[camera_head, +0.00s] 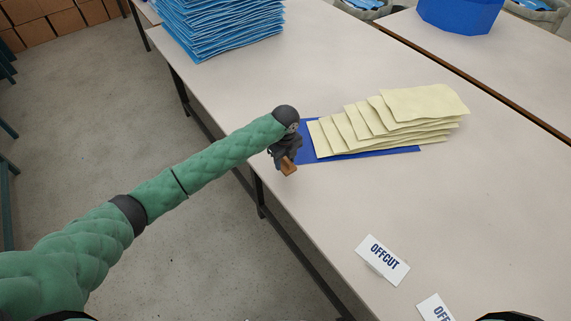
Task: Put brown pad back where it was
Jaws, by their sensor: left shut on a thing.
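My left arm comes in from the left, and its gripper (287,163) is over the table's left edge, beside the left end of a blue mat. The gripper is shut on the brown pad (289,170), a small brown piece that shows just below the dark fingers. Most of the pad is hidden by the fingers. I cannot tell whether the pad touches the table. My right gripper is not in view; only a dark bit of my body shows at the bottom right edge.
A fanned stack of cream sheets (390,118) lies on the blue mat (312,153). A blue sheet pile (222,28) and a blue container (460,12) stand at the back. An OFFCUT card (383,260) and another card (435,308) lie at the front. The table (330,205) is clear between.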

